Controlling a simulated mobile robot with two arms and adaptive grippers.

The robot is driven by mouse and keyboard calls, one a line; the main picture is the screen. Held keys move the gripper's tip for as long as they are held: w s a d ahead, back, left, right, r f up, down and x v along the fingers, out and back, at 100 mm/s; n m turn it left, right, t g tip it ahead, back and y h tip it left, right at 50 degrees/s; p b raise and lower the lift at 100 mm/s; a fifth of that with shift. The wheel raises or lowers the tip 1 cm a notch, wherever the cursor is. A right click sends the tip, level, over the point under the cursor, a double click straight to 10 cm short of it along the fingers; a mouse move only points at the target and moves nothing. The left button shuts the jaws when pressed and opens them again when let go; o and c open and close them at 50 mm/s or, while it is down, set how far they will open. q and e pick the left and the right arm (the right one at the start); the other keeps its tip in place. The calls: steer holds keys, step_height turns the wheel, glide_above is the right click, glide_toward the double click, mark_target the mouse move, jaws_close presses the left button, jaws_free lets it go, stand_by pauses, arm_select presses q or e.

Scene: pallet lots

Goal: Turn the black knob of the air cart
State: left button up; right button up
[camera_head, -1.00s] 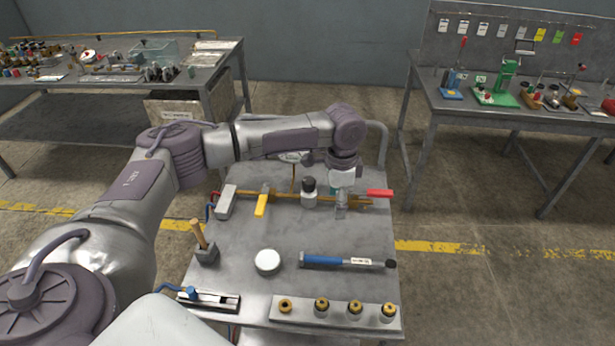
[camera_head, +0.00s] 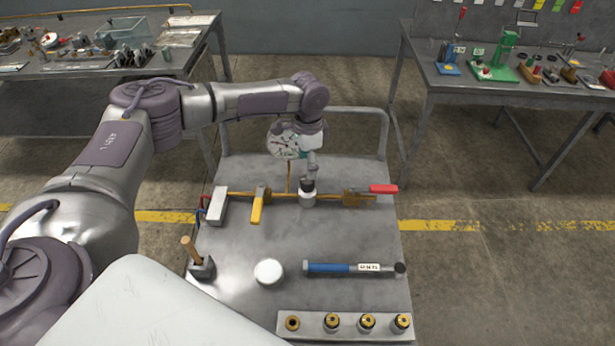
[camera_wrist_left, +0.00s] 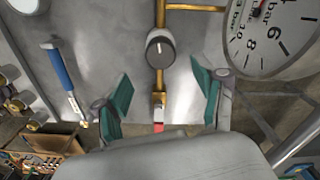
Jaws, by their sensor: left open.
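The black knob (camera_head: 304,185) sits on a white body (camera_head: 308,199) on the brass pipe of the air cart (camera_head: 235,245). In the left wrist view the knob (camera_wrist_left: 160,46) is seen from above as a round dark top with a white mark. My left gripper (camera_head: 311,170) is directly over the knob in the head view and partly hides it. In the left wrist view its two green-padded fingers (camera_wrist_left: 163,90) are spread wide, one either side of the pipe line, with nothing between them in grip. The right gripper is not in view.
A pressure gauge (camera_head: 283,141) stands behind the pipe, near my left wrist. A yellow lever (camera_head: 257,207) is left of the knob and a red-handled valve (camera_head: 382,189) right. A blue-handled tool (camera_head: 328,267), white disc (camera_head: 269,271) and brass fittings lie in front.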

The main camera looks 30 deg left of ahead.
mark_target(307, 183)
arm_select(q)
step_height(307, 183, down, 6)
steer(key=shift+a+f+p, duration=0.1)
steer(key=shift+p, duration=0.3)
steer(key=shift+f, duration=0.25)
steer(key=shift+w+f, duration=0.1)
steer(key=shift+f, duration=0.2)
steer(key=shift+c, duration=0.7)
steer(key=c, duration=1)
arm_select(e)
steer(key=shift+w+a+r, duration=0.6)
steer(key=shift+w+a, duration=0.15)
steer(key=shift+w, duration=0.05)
